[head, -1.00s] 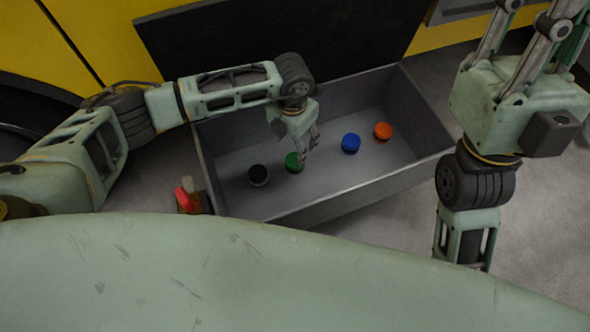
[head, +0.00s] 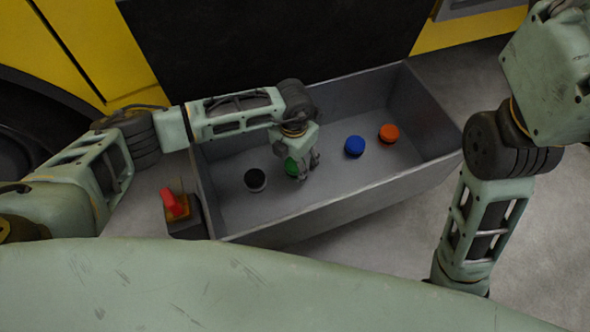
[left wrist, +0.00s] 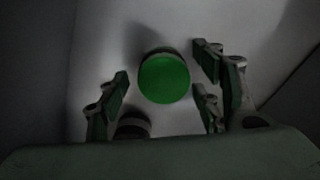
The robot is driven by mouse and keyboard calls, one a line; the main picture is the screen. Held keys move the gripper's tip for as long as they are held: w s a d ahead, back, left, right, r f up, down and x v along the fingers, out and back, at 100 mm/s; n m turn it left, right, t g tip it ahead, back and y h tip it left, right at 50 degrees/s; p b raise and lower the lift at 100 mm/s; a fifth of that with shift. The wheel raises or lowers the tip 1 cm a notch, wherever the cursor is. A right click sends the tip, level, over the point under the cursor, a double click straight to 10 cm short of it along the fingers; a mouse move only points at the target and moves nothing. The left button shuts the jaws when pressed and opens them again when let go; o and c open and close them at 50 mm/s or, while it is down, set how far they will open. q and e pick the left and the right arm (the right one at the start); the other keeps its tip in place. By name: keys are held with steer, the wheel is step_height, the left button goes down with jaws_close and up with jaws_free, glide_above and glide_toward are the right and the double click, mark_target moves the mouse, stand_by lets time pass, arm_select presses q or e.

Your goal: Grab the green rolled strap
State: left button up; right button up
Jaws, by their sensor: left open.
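The green rolled strap (head: 291,167) stands in the grey open box, partly hidden by my left gripper in the head view. In the left wrist view the green strap (left wrist: 164,78) shows its round green top, just beyond and between the spread fingers. My left gripper (head: 308,172) is open and empty, pointing down over the strap; in the left wrist view its fingers (left wrist: 165,90) do not visibly touch it. My right arm hangs at the right of the head view, and its gripper is out of the picture.
The grey box (head: 330,212) has raised walls around the work space. A black roll (head: 255,180) stands left of the green one; a blue roll (head: 354,147) and an orange roll (head: 389,133) stand to the right. A red-handled thing (head: 174,203) is outside the box's left end.

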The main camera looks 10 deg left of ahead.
arm_select(q)
steer(key=shift+f, duration=0.25)
steer(key=shift+c, duration=0.3)
steer(key=c, duration=1.3)
